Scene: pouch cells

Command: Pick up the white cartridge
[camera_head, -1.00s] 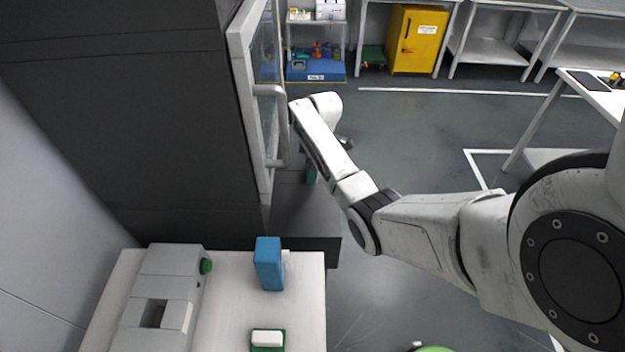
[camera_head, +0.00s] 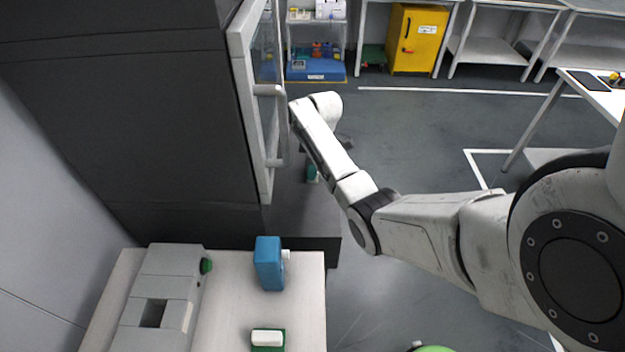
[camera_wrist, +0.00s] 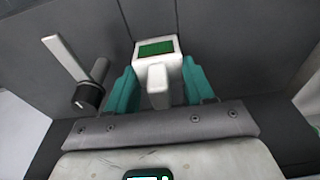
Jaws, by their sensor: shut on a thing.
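The white cartridge (camera_wrist: 172,64) shows in the wrist view as a white block with a green panel and a narrow white tab toward me. My gripper (camera_wrist: 158,84) has teal fingers on both sides of this tab and is shut on it. In the head view my gripper (camera_head: 313,172) is mostly hidden behind my forearm, beside the open cabinet door, and the cartridge cannot be made out clearly there. A similar white block (camera_head: 268,337) lies on a green base on the near table.
A glazed door (camera_head: 258,110) with a bar handle stands left of my arm. The near table (camera_head: 232,300) holds a grey device (camera_head: 160,290) and a blue block (camera_head: 268,265). A lever handle (camera_wrist: 85,85) is left of my fingers.

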